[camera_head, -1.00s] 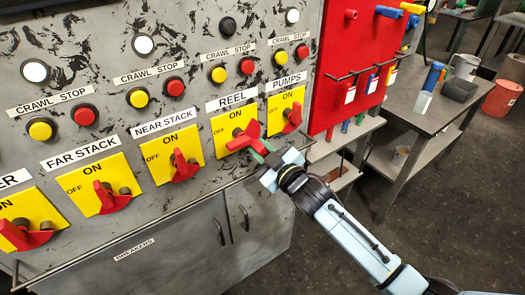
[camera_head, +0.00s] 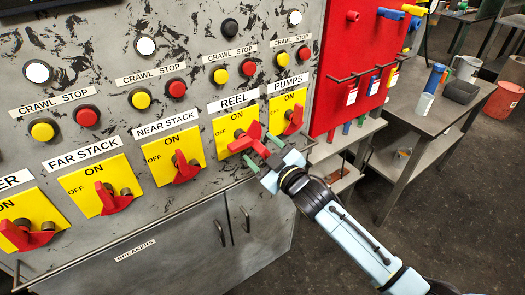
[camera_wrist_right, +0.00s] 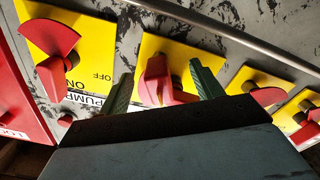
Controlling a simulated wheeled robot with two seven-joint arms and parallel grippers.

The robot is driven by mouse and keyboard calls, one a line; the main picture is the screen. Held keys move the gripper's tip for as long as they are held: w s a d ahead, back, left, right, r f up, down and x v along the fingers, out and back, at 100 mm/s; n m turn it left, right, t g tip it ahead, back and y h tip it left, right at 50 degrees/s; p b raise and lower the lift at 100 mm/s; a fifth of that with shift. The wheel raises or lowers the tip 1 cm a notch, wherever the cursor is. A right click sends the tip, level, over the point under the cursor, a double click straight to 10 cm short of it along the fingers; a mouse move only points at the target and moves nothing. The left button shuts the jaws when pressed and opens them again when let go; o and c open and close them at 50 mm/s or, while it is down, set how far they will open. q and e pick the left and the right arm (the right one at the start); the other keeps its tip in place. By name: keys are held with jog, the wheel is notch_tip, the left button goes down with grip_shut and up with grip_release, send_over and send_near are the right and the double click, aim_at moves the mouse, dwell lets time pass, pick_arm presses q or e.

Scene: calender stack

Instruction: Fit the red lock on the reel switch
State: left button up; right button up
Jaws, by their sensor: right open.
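The reel switch (camera_head: 236,121) is on a yellow plate under the REEL label, with a red piece (camera_head: 246,140) over its lower part. In the right wrist view, red parts (camera_wrist_right: 157,84) show at the switch, beside its dark post. I cannot tell which red part is the handle and which a lock. My right gripper (camera_head: 263,154) is open just below and in front of it. Its green fingers in the right wrist view (camera_wrist_right: 162,92) stand apart on either side of the red parts, with no clear contact. My left gripper is out of view.
The pumps switch (camera_head: 293,121) is close at the right, the near stack switch (camera_head: 184,168) at the left. A metal rail (camera_head: 130,212) runs below the switches. A red board (camera_head: 335,55) with hanging coloured tags and a grey table (camera_head: 405,125) stand at the right.

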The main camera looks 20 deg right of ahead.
jog(key=shift+s, duration=0.1)
jog(key=shift+p+v, duration=0.8)
jog(key=shift+v, duration=0.3)
jog(key=p+v, duration=0.2)
jog(key=v, duration=0.2)
jog(key=shift+s+d+r, duration=0.1)
jog(key=shift+s+d, duration=0.05)
jog(key=shift+s, duration=0.15)
jog(key=s+d+f+m+g+h, duration=0.25)
jog(key=s+f, duration=0.25)
jog(key=f, duration=0.6)
jog(key=s+d+f+m+g+h+b, duration=0.1)
jog(key=s+d+f+g, duration=0.3)
jog(key=f, duration=0.8)
jog(key=s+f+m+g+h, duration=0.1)
jog(key=s+f+h, duration=0.1)
jog(key=s+f, duration=0.65)
jog(key=s+f+m+g, duration=0.1)
jog(key=s+f+g, duration=0.1)
jog(key=s+f, duration=0.4)
jog(key=s+d+f+m+g+b, duration=0.1)
jog(key=s+f+g, duration=0.2)
jog(key=s, duration=1)
jog(key=s+f+m+g, duration=0.1)
jog(key=s+f+g, duration=0.2)
jog(key=s+f, duration=0.6)
jog(key=shift+s+d+f+h, duration=0.3)
jog(key=shift+s+h, duration=0.05)
jog(key=shift+s, duration=0.4)
